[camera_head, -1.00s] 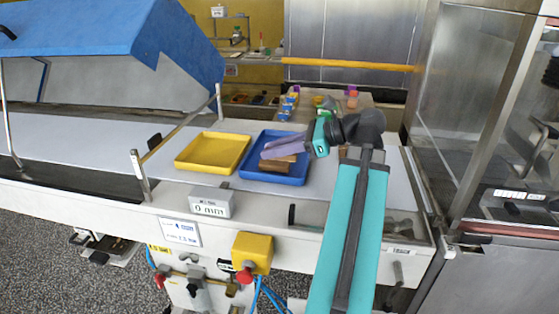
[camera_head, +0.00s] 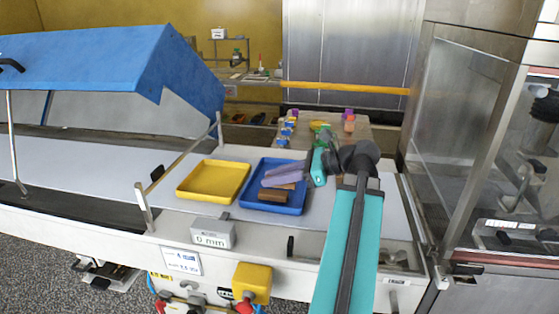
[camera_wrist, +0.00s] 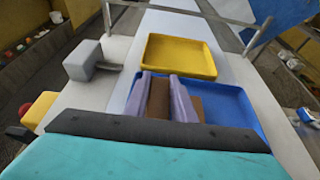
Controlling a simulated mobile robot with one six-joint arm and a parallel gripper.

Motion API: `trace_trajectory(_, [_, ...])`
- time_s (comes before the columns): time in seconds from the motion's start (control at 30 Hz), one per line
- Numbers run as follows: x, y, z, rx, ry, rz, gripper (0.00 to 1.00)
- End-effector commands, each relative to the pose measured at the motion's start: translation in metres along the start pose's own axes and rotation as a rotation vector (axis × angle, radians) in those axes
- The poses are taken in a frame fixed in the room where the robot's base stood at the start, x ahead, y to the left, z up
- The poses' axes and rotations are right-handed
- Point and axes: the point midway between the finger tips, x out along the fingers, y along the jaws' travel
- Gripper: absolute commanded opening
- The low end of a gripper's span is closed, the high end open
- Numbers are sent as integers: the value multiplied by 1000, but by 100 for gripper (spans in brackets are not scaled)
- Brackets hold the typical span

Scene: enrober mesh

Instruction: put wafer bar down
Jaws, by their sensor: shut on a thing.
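The blue tray (camera_head: 246,198) lies on the white belt, and the wrist view shows it too (camera_wrist: 246,112). My gripper (camera_wrist: 155,98) has long lilac fingers, which also show in the head view (camera_head: 284,174) over the blue tray. The fingers are shut on a brown wafer bar (camera_wrist: 159,97). A second brown bar (camera_wrist: 190,104) shows beside the right finger in the wrist view. In the head view a brown bar (camera_head: 272,197) shows at the tray's near side. I cannot tell whether the held bar touches the tray.
An empty yellow tray (camera_head: 212,180) lies left of the blue tray. A grey display box (camera_head: 212,233) stands at the belt's near edge. A blue hood (camera_head: 100,60) covers the left. Coloured items stand on a table (camera_head: 345,135) behind. A glass cabinet (camera_head: 470,130) is at right.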

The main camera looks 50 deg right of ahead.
Motion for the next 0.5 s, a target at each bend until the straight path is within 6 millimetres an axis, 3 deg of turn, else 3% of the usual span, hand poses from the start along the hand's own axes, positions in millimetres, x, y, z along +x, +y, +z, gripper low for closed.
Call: trace_trajectory(0.5, [-1,-8,4,3,-2,-1,10])
